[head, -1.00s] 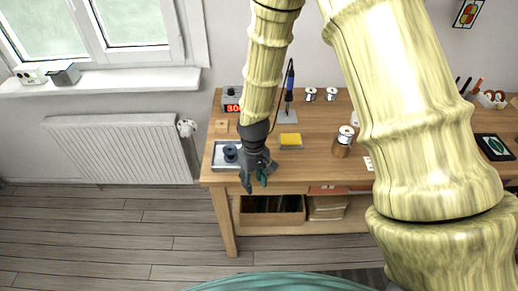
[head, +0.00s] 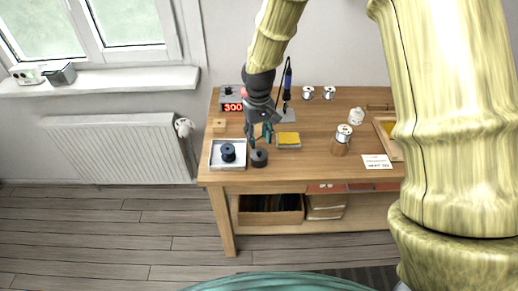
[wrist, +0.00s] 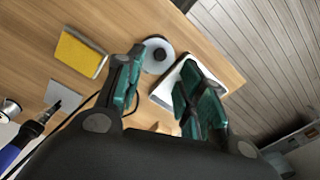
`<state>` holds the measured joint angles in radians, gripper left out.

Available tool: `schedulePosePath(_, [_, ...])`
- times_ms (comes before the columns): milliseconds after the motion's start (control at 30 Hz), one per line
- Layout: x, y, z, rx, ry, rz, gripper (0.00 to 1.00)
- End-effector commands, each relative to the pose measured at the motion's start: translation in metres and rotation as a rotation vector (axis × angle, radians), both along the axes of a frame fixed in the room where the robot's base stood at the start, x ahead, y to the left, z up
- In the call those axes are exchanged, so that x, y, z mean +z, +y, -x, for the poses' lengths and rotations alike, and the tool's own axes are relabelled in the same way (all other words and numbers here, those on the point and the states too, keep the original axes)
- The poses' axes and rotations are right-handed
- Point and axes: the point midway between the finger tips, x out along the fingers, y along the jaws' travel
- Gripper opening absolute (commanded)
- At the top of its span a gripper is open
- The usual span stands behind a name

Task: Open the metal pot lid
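A small round dark pot-like thing (head: 259,158) stands on the wooden bench, just right of a white tray. In the wrist view it is a grey disc (wrist: 157,55) with a black knob, seen from above; I take this top to be the metal lid. It looks seated, with no gap that I can see. My gripper (head: 259,139) is open and empty, just behind the pot in the head view. In the wrist view the gripper (wrist: 160,72) has its fingers spread, the disc showing between and beyond them. Contact is not visible.
The white tray (head: 214,162) holds a dark spool-like thing (head: 228,152). A yellow sponge (head: 288,139) lies to the right. A soldering iron (head: 287,80) and a station reading 300 (head: 232,106) stand behind. The bench's front edge is close to the pot.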

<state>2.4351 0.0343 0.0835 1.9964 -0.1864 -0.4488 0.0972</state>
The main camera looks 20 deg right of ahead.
Motion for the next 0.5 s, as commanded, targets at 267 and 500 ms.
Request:
schedulePosePath(267, [-0.032, 0.000, 0.001, 0.000, 0.002, 0.000, 0.38])
schedulePosePath(500, [-0.056, 0.000, 0.001, 0.001, 0.002, 0.000, 0.38])
